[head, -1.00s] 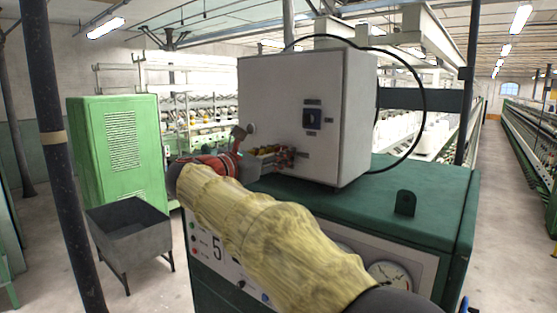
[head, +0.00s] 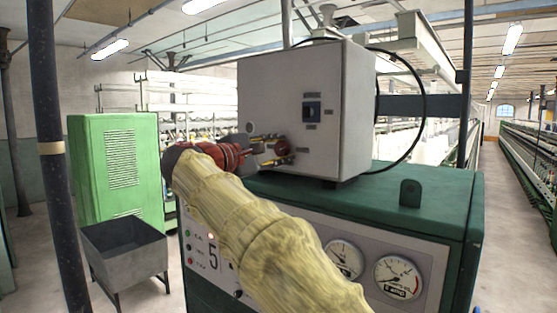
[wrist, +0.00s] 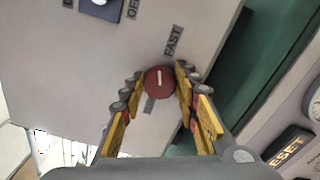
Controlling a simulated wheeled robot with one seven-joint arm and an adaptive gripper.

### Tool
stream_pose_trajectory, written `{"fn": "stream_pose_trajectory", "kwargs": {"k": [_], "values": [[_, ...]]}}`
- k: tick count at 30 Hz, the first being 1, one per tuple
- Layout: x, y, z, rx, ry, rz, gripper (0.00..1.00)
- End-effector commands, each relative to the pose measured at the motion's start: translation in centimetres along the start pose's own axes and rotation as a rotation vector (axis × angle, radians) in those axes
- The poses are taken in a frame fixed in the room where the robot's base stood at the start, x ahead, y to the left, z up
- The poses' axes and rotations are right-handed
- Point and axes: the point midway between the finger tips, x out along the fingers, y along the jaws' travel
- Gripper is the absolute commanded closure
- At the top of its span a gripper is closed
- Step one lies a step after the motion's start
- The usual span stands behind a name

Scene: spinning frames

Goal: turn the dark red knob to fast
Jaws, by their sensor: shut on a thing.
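The dark red knob (wrist: 159,82) is on the front of a pale grey box (head: 295,100), and it also shows small in the head view (head: 282,147). A white line on its face runs nearly upright in the wrist view. A FAST label (wrist: 172,42) lies above and slightly right of it. My gripper (wrist: 160,76) is shut on the knob, one yellow-and-grey finger on each side. Another small label (wrist: 149,105) below the knob is partly hidden and unreadable.
The box stands on a green machine (head: 430,190) with dials (head: 397,277) and a RESET label (wrist: 287,145). A grey bin (head: 125,250) and green cabinet (head: 115,165) stand left.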

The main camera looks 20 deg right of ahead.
Motion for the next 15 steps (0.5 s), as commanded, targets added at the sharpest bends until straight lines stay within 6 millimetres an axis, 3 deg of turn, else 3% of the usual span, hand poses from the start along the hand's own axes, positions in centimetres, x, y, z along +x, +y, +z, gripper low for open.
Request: {"fn": "stream_pose_trajectory", "kwargs": {"k": [15], "values": [[0.01,-0.32,-0.16,0.327,0.000,-0.001,0.94]]}}
